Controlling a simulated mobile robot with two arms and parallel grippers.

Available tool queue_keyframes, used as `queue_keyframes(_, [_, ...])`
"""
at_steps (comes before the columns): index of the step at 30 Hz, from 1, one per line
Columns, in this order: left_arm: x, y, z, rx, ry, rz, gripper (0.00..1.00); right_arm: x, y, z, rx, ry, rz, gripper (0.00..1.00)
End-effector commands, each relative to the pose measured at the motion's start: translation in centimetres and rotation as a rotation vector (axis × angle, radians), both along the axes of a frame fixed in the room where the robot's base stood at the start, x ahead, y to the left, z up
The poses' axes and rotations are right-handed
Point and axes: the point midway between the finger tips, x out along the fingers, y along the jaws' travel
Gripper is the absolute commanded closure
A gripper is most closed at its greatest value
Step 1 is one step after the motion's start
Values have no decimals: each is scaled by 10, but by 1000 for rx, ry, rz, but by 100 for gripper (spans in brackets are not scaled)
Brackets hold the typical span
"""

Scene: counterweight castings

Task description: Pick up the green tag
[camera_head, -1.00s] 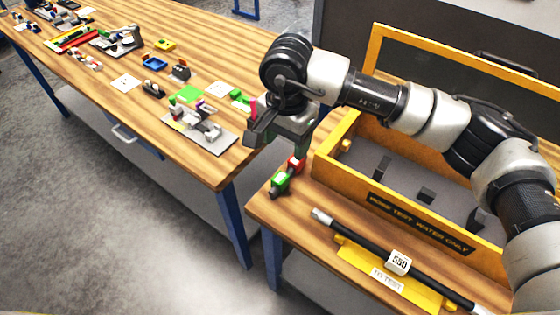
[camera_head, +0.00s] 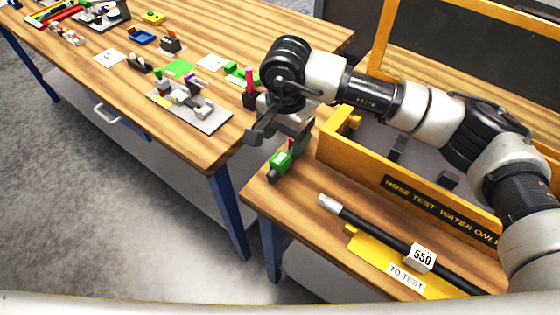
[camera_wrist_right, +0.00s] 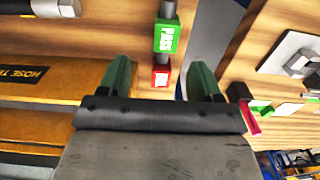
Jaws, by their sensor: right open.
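The green tag (camera_head: 280,162) sits near the left corner of the right-hand table in the head view. In the wrist view the green tag (camera_wrist_right: 166,37) reads PASS and lies beyond the fingertips. The red tag (camera_wrist_right: 161,76) is just below it in that view, between my fingers. In the head view my right gripper mostly covers the red tag. My right gripper (camera_head: 274,138) is open and empty, close above the tags; its two dark green fingers (camera_wrist_right: 161,80) show apart in the wrist view. My left gripper is not in view.
A yellow-framed test box (camera_head: 400,190) stands right of the tags. A black hose with a 550 label (camera_head: 422,257) lies on a yellow TO TEST holder (camera_head: 372,255) in front. The left bench (camera_head: 215,140) carries several parts, including a grey plate (camera_head: 210,122); a gap separates the tables.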

Motion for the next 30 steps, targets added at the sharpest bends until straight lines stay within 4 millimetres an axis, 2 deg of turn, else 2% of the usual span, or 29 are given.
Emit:
queue_keyframes(4, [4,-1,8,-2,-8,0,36,-1,0,-21,-1,3,0,36])
queue_keyframes(11, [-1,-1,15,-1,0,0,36,-1,4,-38,-1,3,0,36])
queue_keyframes(15, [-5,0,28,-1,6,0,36,-3,11,-57,-1,6,1,36])
queue_keyframes(19, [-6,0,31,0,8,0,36,-3,11,-76,0,3,-1,36])
queue_keyframes(28, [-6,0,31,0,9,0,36,-2,11,-84,0,0,1,36])
queue_keyframes(29, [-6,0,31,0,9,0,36,-2,11,-84,0,0,1,37])
queue_keyframes(30, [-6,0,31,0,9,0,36,-2,11,-84,0,0,1,43])
